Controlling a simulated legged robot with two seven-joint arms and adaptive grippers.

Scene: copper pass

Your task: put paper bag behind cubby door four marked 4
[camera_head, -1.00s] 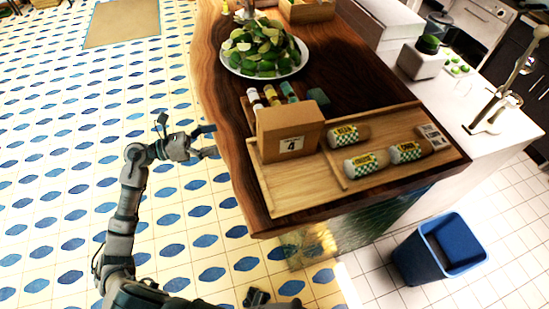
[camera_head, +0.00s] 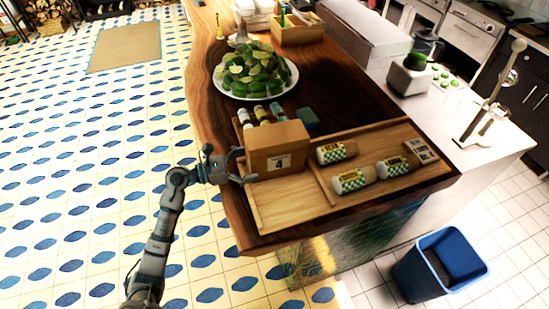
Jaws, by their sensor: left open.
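A brown, box-shaped paper bag (camera_head: 277,147) with a white label reading 4 stands upright on the left part of a wooden board (camera_head: 290,205) on the counter. My left gripper (camera_head: 246,166) is open at the left side of the bag, its fingers pointing toward it. One fingertip is close to the bag's lower left edge; I cannot tell whether it touches. No cubby door is in view. My right gripper is not in view.
Several labelled wrapped rolls (camera_head: 352,180) lie right of the bag. Small bottles (camera_head: 261,114) stand behind it, and a plate of limes (camera_head: 256,72) is farther back. A blue bin (camera_head: 436,264) stands on the floor at right.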

